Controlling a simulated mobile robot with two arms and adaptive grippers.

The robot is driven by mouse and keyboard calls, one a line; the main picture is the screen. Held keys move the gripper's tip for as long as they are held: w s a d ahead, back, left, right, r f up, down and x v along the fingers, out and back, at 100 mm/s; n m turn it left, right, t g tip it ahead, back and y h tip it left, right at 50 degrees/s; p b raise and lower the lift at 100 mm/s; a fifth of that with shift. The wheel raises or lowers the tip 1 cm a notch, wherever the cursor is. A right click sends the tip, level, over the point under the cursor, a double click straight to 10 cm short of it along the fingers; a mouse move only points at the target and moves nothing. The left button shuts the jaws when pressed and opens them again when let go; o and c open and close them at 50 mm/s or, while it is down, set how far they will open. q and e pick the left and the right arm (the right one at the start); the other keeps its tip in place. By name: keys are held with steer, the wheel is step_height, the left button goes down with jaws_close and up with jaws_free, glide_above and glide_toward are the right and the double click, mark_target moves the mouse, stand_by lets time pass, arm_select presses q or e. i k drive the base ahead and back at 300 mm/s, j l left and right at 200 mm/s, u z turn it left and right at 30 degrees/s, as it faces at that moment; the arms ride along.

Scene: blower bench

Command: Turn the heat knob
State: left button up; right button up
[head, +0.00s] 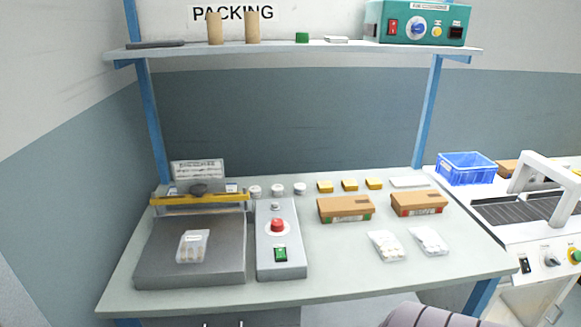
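A green control box (372,22) stands at the right end of the upper shelf. Its front has a round blue knob (418,30) with a pale rim, a red switch and a small yellow button. A white machine (535,285) at the right edge carries a dark-and-white knob (552,261) and a green-and-yellow control beside it. The lettering is too small to tell which knob is the heat knob. Neither of my grippers shows in the head view.
The bench (340,270) holds a sealer (190,265) with a yellow bar, a grey button box (279,255) with a red button, two cartons (345,207), clear bags (387,245) and small tins. A blue crate (465,168) stands at right. The bench's front right is clear.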

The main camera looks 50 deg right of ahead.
mark_target(277, 224)
steer(key=z, duration=1.55)
steer(key=k+l, duration=0.05)
